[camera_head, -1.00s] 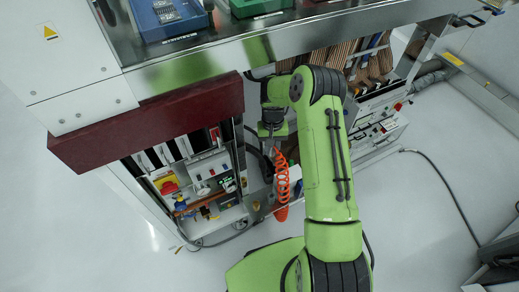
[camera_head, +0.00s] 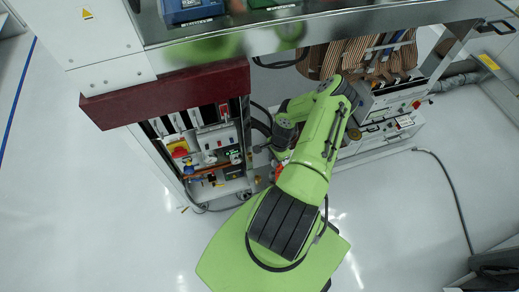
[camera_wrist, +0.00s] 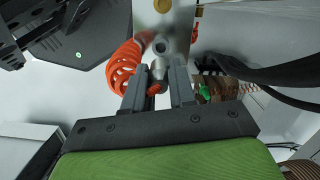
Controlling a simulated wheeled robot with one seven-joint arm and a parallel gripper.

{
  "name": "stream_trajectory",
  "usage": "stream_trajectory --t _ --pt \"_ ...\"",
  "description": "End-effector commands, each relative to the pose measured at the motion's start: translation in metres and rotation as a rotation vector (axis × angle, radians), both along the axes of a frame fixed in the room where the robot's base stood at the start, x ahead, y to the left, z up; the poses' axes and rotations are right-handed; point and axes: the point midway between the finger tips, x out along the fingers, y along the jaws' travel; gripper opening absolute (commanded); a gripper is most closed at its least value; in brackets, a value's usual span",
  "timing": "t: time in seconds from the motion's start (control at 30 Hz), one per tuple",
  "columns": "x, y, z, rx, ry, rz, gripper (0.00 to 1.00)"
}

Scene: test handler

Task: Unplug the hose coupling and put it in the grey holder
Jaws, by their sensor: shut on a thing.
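In the wrist view my gripper (camera_wrist: 157,82) is shut on the hose coupling (camera_wrist: 158,69), a small silver piece with an orange-red end between the two grey fingers. A coiled orange hose (camera_wrist: 122,66) hangs just left of the fingers. Beyond the fingertips is a metal plate (camera_wrist: 178,14) with a round metal socket (camera_wrist: 161,46). I cannot tell whether the coupling still touches the socket. In the head view my arm hides the gripper and coupling; only a bit of the orange hose (camera_head: 284,157) shows. I cannot make out the grey holder for certain in either view.
Black cables (camera_wrist: 265,77) run right of the gripper in the wrist view. In the head view, an open cabinet (camera_head: 222,140) with valves and fittings stands left of my arm. A dark red beam (camera_head: 165,94) and a metal shelf lie above it.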

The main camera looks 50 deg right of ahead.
Motion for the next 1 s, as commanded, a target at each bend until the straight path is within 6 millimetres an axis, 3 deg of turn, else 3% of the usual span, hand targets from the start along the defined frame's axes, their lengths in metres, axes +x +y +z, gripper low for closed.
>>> stream_trajectory --t 0.37,0.8,1.0 --pt "-0.002 -0.001 0.0 -0.001 0.001 -0.01 0.0" --pt "-0.002 0.0 -0.049 0.001 0.001 -0.008 0.0" --pt "-0.002 0.0 -0.059 0.001 0.001 -0.008 0.0"
